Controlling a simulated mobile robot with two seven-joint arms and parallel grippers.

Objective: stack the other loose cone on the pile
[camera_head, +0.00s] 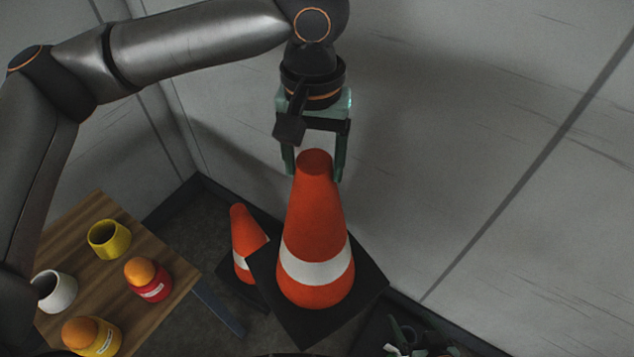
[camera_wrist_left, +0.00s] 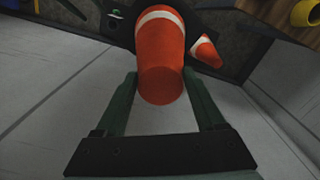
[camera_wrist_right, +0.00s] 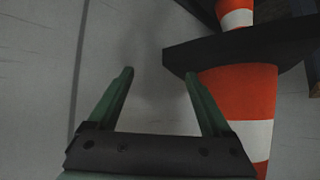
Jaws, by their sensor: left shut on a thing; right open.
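A large orange cone (camera_head: 315,230) with a white band and a square black base hangs upright from my left gripper (camera_head: 314,165). The fingers are shut around its top; it also shows in the left wrist view (camera_wrist_left: 161,65). A second orange cone (camera_head: 244,240) stands behind it to the left, lower down, partly hidden by the held cone's base. My right gripper (camera_head: 405,345) is at the bottom edge, open and empty. The right wrist view shows a banded cone (camera_wrist_right: 240,95) beside its fingers (camera_wrist_right: 158,80), with part of another cone (camera_wrist_right: 236,12) beyond the black base.
A wooden table (camera_head: 165,245) stands at the left with a yellow cup (camera_head: 109,239), a white cup (camera_head: 55,291), a red egg cup (camera_head: 150,285) and a yellow egg cup (camera_head: 92,336). A pale panelled wall (camera_head: 480,130) fills the right and back.

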